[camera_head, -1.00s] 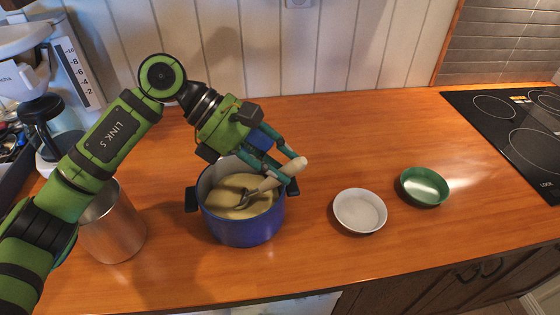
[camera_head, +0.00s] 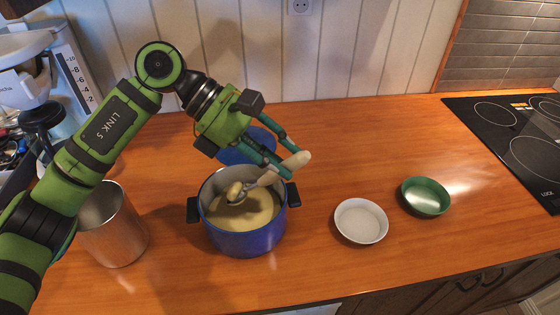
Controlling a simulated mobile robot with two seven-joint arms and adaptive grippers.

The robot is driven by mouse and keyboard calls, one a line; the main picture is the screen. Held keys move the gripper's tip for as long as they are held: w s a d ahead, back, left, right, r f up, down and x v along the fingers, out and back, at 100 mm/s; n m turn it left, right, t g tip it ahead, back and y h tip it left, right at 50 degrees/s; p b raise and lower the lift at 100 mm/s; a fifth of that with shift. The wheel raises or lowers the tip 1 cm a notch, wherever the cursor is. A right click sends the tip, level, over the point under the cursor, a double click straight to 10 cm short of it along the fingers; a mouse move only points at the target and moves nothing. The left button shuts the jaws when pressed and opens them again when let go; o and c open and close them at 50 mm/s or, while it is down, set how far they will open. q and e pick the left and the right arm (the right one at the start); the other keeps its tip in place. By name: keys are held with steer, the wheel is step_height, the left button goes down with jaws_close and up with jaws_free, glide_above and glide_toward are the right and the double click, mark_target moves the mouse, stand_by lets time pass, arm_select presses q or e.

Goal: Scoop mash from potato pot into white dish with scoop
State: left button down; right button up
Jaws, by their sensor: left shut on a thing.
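The blue potato pot (camera_head: 246,243) stands on the counter with pale yellow mash (camera_head: 250,213) inside. My left gripper (camera_head: 283,175) is shut on the pale handle of the scoop (camera_head: 296,160), above the pot's right rim. The scoop's metal head (camera_head: 236,194) is over the mash, inside the pot's outline, and carries a lump of mash. The white dish (camera_head: 361,221) is on the counter to the right of the pot. It looks empty. My right gripper is not in view.
A green bowl (camera_head: 426,197) sits right of the white dish. A metal canister (camera_head: 117,235) stands left of the pot. A blue round object (camera_head: 250,143) is partly hidden behind my gripper. A black cooktop (camera_head: 520,135) is at the far right.

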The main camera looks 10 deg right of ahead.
mark_target(304, 149)
arm_select(q)
steer(key=shift+r+p, duration=1.05)
steer(key=shift+r, duration=1.65)
steer(key=shift+f, duration=0.1)
